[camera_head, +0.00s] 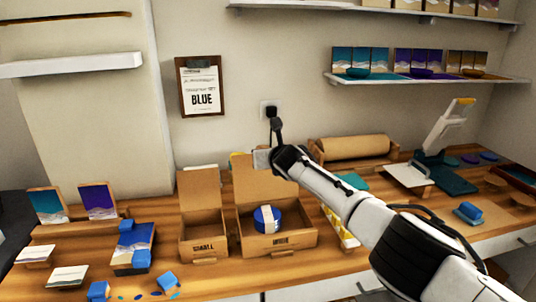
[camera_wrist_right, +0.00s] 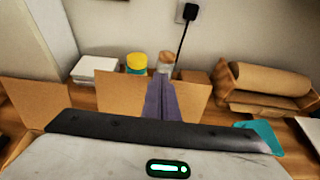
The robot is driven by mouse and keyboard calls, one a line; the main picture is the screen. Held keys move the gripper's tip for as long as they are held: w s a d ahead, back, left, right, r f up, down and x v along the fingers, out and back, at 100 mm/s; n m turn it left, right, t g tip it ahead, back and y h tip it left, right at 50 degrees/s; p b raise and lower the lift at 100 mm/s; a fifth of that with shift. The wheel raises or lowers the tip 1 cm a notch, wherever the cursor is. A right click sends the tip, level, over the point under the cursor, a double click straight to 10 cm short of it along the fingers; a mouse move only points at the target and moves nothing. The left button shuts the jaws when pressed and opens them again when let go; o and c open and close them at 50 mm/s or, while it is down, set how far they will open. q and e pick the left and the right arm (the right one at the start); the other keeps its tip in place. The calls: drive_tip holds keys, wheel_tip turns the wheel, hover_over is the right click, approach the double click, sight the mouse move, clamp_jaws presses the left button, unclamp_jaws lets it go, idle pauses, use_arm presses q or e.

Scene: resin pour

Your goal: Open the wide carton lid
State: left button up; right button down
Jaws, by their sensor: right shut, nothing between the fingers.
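The wide carton (camera_head: 302,240) is an open brown cardboard box on the wooden bench. Its lid (camera_head: 246,187) stands raised at the back edge. A round blue item with a pale band (camera_head: 262,222) sits inside. My right gripper (camera_head: 263,159) is shut and empty at the top of the raised lid, near its right side. In the right wrist view its closed fingers (camera_wrist_right: 160,98) overlap the lid (camera_wrist_right: 117,97); I cannot tell whether they touch it. My left gripper is not in view.
The small carton (camera_head: 204,246), also with its lid up, stands just left. A brown paper roll (camera_head: 355,147) lies behind to the right. Blue blocks and a framed picture (camera_head: 137,244) occupy the left bench. A yellow-topped jar (camera_wrist_right: 137,63) stands behind the lid.

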drive_tip(key=shift+p+v, duration=2.2)
drive_tip(key=shift+v, duration=2.9)
drive_tip(key=s+a+f+m+g+y, duration=0.1)
drive_tip(key=s+a+f+m+g, duration=0.15)
drive_tip(key=s+f+m, duration=0.75)
drive_tip(key=s+a+f+m+g, duration=0.1)
drive_tip(key=s+f+m+g, duration=0.3)
drive_tip(key=s+f, duration=0.6)
drive_tip(key=s+d+f+m+g+h, duration=0.1)
drive_tip(key=s+d+m, duration=0.55)
drive_tip(key=s, duration=0.35)
drive_tip(key=s+d+f+m+g+h, duration=0.1)
drive_tip(key=s+d+f+m, duration=0.1)
drive_tip(key=s+d+m, duration=0.5)
drive_tip(key=s+d+f+m+g, duration=0.1)
drive_tip(key=s+d+m+g, duration=0.15)
drive_tip(key=s+m, duration=0.8)
drive_tip(key=a+f+n+t+y, duration=0.1)
drive_tip(key=a+f+t, duration=0.1)
drive_tip(key=f, duration=0.4)
drive_tip(key=w+a+f+n+t, duration=0.1)
drive_tip(key=a+f+t, duration=0.1)
drive_tip(key=f+t, duration=0.2)
wheel_tip(320, 180, down, 3)
drive_tip(key=shift+a+r+n+y, duration=0.2)
drive_tip(key=shift+n+y, duration=0.2)
